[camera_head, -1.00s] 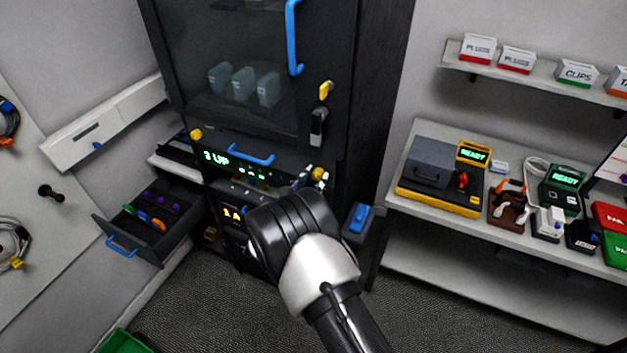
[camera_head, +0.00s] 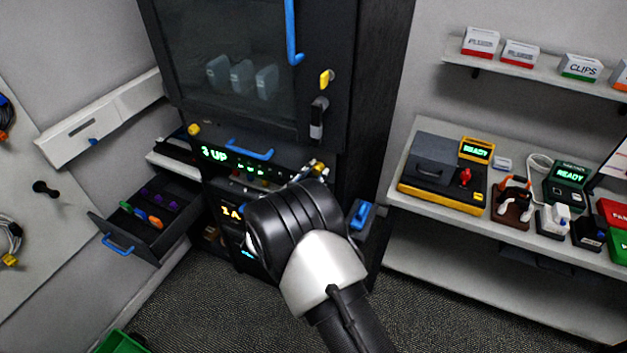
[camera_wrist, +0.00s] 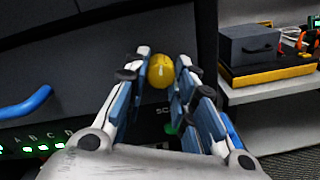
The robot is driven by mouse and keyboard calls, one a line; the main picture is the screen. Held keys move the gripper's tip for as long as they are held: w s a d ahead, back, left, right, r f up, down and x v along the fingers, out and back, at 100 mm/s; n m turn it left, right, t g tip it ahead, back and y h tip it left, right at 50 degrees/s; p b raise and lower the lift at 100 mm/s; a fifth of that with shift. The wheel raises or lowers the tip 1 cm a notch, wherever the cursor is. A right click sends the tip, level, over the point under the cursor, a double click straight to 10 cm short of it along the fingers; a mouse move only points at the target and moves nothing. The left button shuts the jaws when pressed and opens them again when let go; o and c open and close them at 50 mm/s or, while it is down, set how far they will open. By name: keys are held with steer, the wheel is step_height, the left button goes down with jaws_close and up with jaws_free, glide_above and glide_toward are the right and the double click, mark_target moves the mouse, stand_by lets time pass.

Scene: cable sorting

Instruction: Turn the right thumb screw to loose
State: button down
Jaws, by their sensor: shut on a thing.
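The right thumb screw is a yellow knob (camera_wrist: 161,72) with a pale mark on its face, on the dark front panel beside the blue handle. In the wrist view my gripper (camera_wrist: 161,75) has its two fingers on either side of the knob, shut on it. In the head view the right thumb screw (camera_head: 318,168) shows just past my gripper (camera_head: 306,175), and my arm hides much of the area below it. The left thumb screw (camera_head: 194,130) is a yellow knob at the panel's other end.
The panel has a blue handle (camera_head: 250,150) and a green "3 UP" display (camera_head: 214,153). A glass-fronted cabinet door (camera_head: 235,70) is above. An open drawer (camera_head: 150,215) sticks out at lower left. A shelf with devices (camera_head: 430,245) stands to the right.

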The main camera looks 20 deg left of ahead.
steer(key=m+b, duration=0.2)
steer(key=b, duration=0.1)
steer(key=m+b, duration=0.2)
steer(key=b, duration=0.1)
steer(key=shift+f+m, duration=0.2)
steer(key=shift+m, duration=0.1)
steer(key=m+b, duration=0.4)
steer(key=b, duration=0.3)
steer(key=m+b, duration=0.2)
steer(key=m, duration=0.1)
steer(key=shift+r+y, duration=0.2)
steer(key=shift+y, duration=0.1)
steer(key=shift+m, duration=1.6)
steer(key=shift+r, duration=0.1)
steer(key=c, duration=1.3)
jaws_free()
steer(key=s, duration=1.2)
steer(key=shift+a+r, duration=0.2)
steer(key=shift+a, duration=0.2)
